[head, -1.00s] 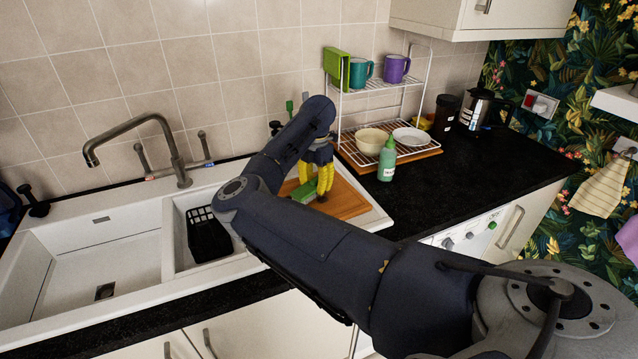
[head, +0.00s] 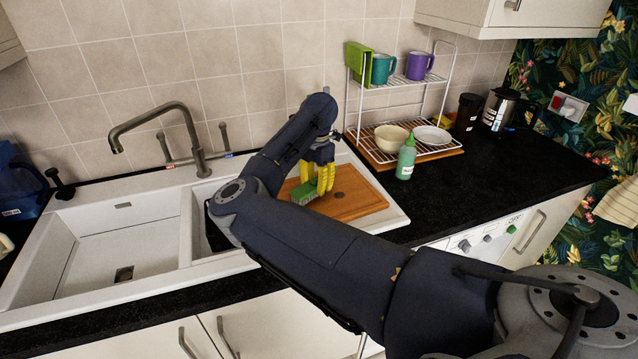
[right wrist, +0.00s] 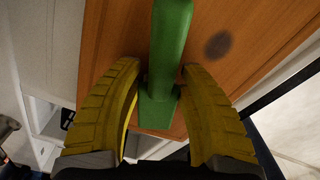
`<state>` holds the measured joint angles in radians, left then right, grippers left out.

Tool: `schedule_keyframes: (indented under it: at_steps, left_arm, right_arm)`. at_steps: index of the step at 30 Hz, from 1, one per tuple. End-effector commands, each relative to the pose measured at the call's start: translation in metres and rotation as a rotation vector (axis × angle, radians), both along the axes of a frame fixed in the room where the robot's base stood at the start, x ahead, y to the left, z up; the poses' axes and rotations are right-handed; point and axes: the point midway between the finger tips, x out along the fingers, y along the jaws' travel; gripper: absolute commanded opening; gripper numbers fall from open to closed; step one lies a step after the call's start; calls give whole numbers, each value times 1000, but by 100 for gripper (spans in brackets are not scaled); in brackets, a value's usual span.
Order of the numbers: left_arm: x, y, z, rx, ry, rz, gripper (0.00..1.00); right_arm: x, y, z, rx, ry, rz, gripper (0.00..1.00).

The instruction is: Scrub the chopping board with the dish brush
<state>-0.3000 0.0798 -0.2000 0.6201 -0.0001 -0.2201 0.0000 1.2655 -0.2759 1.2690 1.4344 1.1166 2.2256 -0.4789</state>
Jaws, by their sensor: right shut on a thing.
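The brown wooden chopping board (head: 352,196) lies flat on the drainer beside the sink. My right gripper (head: 319,181), with yellow fingers, is over the board's left part. It is shut on the green dish brush (head: 303,193), whose head is low at the board; whether it touches cannot be told. In the right wrist view the green brush (right wrist: 170,50) stands between the two yellow fingers (right wrist: 160,68), with the board (right wrist: 235,70) behind it. My arm hides the board's near left part. My left gripper is not in view.
The white sink (head: 120,260) and tap (head: 195,150) are to the left. A green bottle (head: 406,160) and a white dish rack with bowl (head: 391,138), plate (head: 432,135) and mugs (head: 383,68) stand to the right. The black counter (head: 500,165) is clear in front.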

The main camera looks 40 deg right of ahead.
Motion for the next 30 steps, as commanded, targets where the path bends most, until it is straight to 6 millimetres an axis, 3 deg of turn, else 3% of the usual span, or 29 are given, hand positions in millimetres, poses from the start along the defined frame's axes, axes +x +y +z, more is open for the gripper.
schedule_keyframes:
  at_steps: [15,30]
  left_arm:
    - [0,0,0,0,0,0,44]
    - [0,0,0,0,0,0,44]
  right_arm:
    - [-7,-38,2,-2,1,-3,0]
    - [-11,-61,2,-3,0,-2,0]
